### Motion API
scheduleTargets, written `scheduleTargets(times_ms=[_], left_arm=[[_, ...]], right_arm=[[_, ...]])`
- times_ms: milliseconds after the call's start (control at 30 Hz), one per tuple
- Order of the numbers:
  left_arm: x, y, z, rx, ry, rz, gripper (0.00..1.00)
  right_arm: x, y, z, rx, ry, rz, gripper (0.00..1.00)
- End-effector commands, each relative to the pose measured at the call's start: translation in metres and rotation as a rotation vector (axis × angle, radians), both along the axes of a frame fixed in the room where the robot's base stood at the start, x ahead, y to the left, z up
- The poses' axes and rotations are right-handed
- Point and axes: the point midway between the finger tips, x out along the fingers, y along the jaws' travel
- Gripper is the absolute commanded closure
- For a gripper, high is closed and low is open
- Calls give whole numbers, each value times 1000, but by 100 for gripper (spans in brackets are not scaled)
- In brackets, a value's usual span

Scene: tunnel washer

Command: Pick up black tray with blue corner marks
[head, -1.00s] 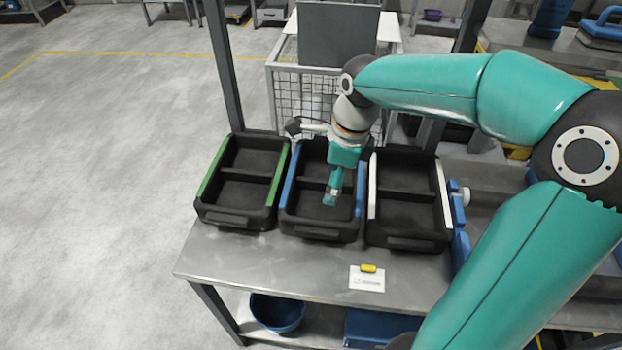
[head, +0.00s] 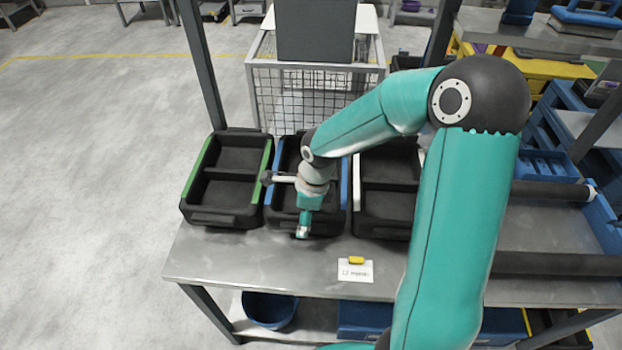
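The black tray with blue marks (head: 344,188) stands on the grey metal table, in the middle of a row of three black trays. Blue strips run along its left and right rims, and a divider splits it inside. My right arm comes in from the right and hides part of the tray's back and middle. My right gripper (head: 302,231) points down over the tray's front wall, near its middle. Whether it touches the wall is unclear. Its fingertips are small, and their opening cannot be made out. My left gripper is not in view.
A black tray with green rims (head: 232,220) stands close on the left, and one with white rims (head: 383,226) on the right. A label card (head: 355,272) with a yellow piece (head: 356,260) lies in front. A wire cage cart (head: 318,97) stands behind the table.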

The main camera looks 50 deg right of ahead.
Motion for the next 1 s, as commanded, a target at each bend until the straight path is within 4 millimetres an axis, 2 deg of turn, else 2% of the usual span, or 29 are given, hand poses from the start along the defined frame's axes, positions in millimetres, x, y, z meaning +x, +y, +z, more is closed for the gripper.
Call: scheduleTargets(times_ms=[133,400,467,867,1000], left_arm=[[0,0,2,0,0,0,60],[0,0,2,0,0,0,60],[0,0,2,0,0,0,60],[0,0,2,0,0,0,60],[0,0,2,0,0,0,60]], right_arm=[[2,2,-17,1,1,0,25],[3,2,-20,0,0,1,25],[3,2,-20,1,-1,1,33],[3,2,-20,0,-1,1,100],[3,2,-19,0,-3,1,100]])
